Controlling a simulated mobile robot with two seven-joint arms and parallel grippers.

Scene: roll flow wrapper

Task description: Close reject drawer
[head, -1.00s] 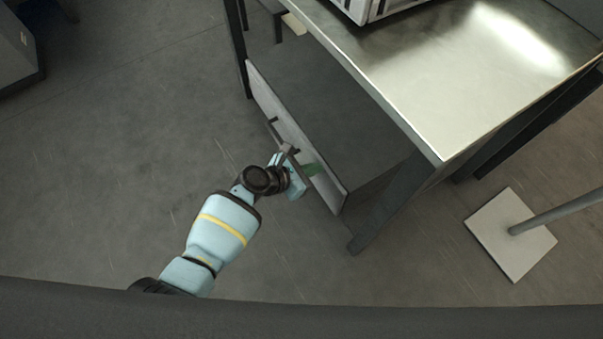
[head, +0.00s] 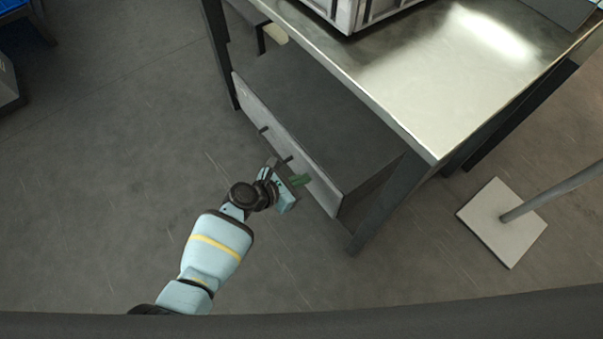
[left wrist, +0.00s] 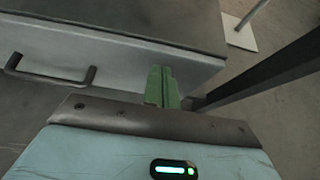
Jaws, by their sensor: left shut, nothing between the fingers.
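The drawer's pale front panel (head: 312,184) stands out below the steel table, and its dark grey top or inside (head: 320,120) shows behind it. The drawer is out. A dark bar handle (head: 275,145) is on the panel; it also shows at the left in the left wrist view (left wrist: 50,74). My left gripper (head: 301,181) is shut and empty, its green fingers at the panel to the right of the handle. In the left wrist view the fingers (left wrist: 161,82) overlap the panel (left wrist: 120,62); I cannot tell whether they touch it. My right gripper is not in view.
The steel table (head: 420,70) has a dark leg (head: 385,210) close to the drawer's right end. A white crate (head: 350,12) stands on top. A white base plate with a pole (head: 500,225) is on the floor at right. Floor left of the drawer is clear.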

